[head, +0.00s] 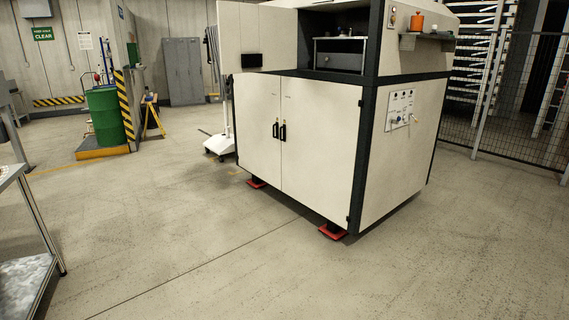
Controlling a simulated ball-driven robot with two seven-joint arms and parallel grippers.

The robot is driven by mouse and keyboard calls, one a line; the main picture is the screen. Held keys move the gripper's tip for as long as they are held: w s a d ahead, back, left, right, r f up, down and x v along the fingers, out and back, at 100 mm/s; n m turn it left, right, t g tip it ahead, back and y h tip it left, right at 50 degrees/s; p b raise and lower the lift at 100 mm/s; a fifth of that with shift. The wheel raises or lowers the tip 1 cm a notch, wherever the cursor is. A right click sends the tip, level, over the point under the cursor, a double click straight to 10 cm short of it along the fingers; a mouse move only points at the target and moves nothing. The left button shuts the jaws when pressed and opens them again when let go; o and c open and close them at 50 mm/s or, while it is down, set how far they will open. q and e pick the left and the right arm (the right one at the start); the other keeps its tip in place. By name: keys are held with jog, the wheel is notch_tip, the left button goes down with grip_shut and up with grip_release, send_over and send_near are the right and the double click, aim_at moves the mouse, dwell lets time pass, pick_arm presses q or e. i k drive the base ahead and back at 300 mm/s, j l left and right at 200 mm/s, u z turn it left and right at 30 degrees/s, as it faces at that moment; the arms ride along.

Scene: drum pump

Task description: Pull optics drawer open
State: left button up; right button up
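A large cream and dark-grey machine cabinet (320,140) stands right of centre in the head view. Its lower front has two closed doors with black handles (279,131). Above them is an open bay holding a dark grey box-like unit (340,54). I cannot tell whether this unit is the optics drawer, and no drawer labelled as such can be made out. Neither of my grippers is in view.
Open concrete floor (190,240) lies before the machine. Red feet (332,231) stick out under it. A metal table (25,220) is at the left edge. A green drum (105,115) stands behind. A mesh fence (520,110) runs at the right.

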aim_at(343, 62)
jog(key=i, duration=3)
